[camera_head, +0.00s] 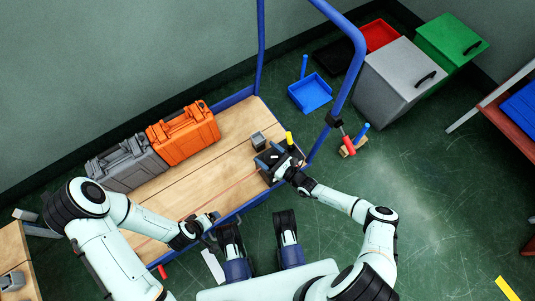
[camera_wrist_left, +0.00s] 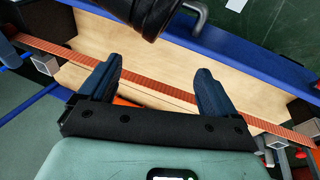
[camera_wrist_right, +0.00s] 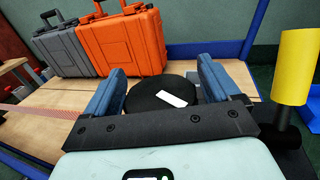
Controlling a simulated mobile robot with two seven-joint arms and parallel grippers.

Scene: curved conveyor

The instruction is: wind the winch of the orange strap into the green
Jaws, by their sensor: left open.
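The orange strap (camera_wrist_left: 150,85) runs across the wooden deck, passing beneath the fingers of my left gripper in the left wrist view. My left gripper (camera_head: 213,218) is open and empty over the cart's near edge. A black winch-like device (camera_head: 266,158) sits at the deck's right end. Its yellow handle (camera_wrist_right: 293,68) stands upright, right of my right gripper's fingers. My right gripper (camera_head: 281,167) is at the device. Its fingers are apart, with a black round part (camera_wrist_right: 165,94) bearing a white mark between them; I cannot tell whether they grip it. No green mark is visible on the device.
An orange case (camera_head: 183,133) and a grey case (camera_head: 127,165) stand at the deck's back left. The cart's blue rail (camera_head: 352,75) rises at the right. Blue (camera_head: 310,93), grey (camera_head: 395,75) and green (camera_head: 450,40) bins stand beyond it.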

